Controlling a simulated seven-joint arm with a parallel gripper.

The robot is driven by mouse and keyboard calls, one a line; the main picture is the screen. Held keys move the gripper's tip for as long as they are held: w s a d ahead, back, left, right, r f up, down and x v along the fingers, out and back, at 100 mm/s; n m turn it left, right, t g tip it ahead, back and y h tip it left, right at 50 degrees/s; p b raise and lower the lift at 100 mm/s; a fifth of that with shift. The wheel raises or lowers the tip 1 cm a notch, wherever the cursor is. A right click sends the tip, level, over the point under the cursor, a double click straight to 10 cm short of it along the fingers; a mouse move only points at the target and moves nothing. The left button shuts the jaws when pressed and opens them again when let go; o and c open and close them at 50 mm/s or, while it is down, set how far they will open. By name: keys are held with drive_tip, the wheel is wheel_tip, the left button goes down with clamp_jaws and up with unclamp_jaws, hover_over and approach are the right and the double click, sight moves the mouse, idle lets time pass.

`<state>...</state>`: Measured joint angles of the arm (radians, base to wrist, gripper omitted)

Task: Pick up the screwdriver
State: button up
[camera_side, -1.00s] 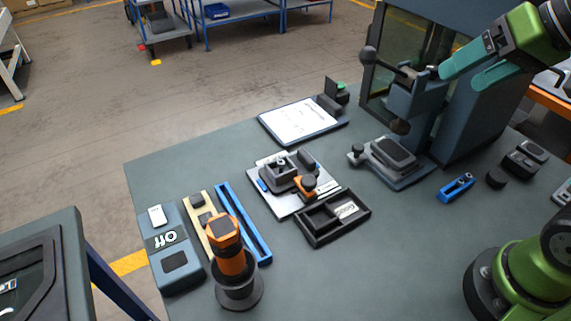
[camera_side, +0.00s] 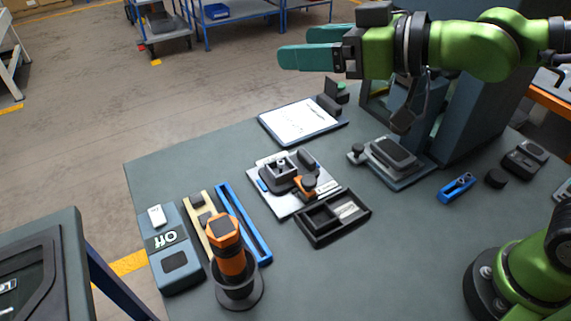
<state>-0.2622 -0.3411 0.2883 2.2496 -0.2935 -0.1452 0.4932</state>
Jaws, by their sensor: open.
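The screwdriver (camera_side: 226,240) appears to be the orange and black handled tool standing near the front left of the bench. It is upright in a dark round holder (camera_side: 240,291), which hides its lower end. My gripper (camera_side: 297,46) has teal fingers pointing left in the upper middle of the picture. It is open and empty, high above the bench and well away from the screwdriver.
Beside the screwdriver lie a blue rail (camera_side: 243,224), a pale wooden strip (camera_side: 193,207) and a grey box marked Off (camera_side: 166,270). A dark tray (camera_side: 332,232) and a fixture plate (camera_side: 284,208) sit mid-bench. A press (camera_side: 478,120) stands at right.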

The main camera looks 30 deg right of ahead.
sight(214, 246)
drive_tip(key=s+a+n+g+y, duration=0.5)
drive_tip(key=s+a+n+y, duration=0.3)
drive_tip(key=a, duration=0.5)
wheel_tip(214, 246, down, 24)
drive_tip(key=m, duration=0.1)
drive_tip(key=x, duration=0.7)
drive_tip(key=shift+s+a+r, duration=0.15)
drive_tip(key=shift+s+r, duration=0.1)
clamp_jaws()
drive_tip(key=shift+r, duration=0.1)
